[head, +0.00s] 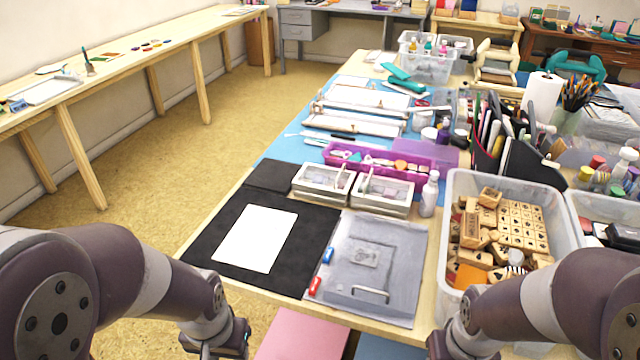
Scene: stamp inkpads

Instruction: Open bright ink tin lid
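Two pale boxes with clear windowed lids stand side by side at the back of the work area: a left box (322,184) and a right box (382,194). I cannot tell which one is the bright ink tin. My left gripper (218,346) is at the bottom edge, in front of the black mat and well short of the boxes. My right gripper (455,346) is at the bottom edge, below the stamp bin. Both are partly cut off, and their fingers are unclear.
White paper (256,238) lies on a black mat (205,240). Beside it is a grey sheet (400,255) with a handle and small red (315,286) and blue (327,256) pieces. A white bottle (429,194) stands right of the boxes. A clear bin (456,190) holds wooden stamps.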

